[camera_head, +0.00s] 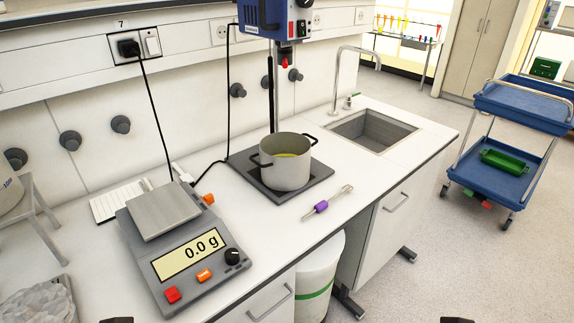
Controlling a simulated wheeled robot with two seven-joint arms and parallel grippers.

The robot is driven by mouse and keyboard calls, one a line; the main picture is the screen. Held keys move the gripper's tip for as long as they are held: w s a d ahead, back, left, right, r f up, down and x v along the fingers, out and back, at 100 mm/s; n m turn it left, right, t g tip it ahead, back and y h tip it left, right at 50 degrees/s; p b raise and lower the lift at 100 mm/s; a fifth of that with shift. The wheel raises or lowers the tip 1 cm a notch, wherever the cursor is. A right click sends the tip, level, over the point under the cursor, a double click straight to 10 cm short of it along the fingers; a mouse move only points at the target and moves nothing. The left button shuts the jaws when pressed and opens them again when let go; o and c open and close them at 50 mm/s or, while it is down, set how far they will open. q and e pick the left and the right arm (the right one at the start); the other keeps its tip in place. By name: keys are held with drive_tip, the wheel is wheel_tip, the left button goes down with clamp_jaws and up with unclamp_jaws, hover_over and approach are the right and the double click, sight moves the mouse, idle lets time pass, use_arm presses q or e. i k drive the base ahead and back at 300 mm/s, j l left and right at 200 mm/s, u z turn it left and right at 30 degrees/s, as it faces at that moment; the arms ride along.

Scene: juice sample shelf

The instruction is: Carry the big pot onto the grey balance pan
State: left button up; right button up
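The big pot (286,165) is light grey with two dark handles and some yellowish content. It stands upright on a dark square plate (312,189) in the middle of the counter. The grey balance pan (163,212) is bare, on top of a scale (188,268) to the left of the pot; its display reads 0.0 g. Only small dark tips show at the bottom edge, seemingly my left gripper (117,320) and my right gripper (457,320). Both are well apart from the pot, and their fingers are mostly cut off.
A blue stirrer unit (277,18) hangs above the pot on a stand (271,95). A purple-handled tool (323,205) lies right of the pot. A sink (371,132) and tap (340,75) are behind right. A cable (155,110) hangs behind the scale. A blue cart (496,177) stands right.

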sight(163, 206)
drive_tip(key=i+l+u, duration=0.1)
drive_tip(key=u, duration=0.3)
drive_tip(key=i+l+u, duration=0.1)
drive_tip(key=u, duration=0.3)
drive_tip(key=i+l+u, duration=0.1)
drive_tip(key=l, duration=0.35)
drive_tip(key=i+l+u, duration=0.1)
drive_tip(key=l, duration=0.35)
drive_tip(key=i+l+u, duration=0.1)
drive_tip(key=l, duration=0.35)
drive_tip(key=i+l+u, duration=0.1)
drive_tip(key=l, duration=0.35)
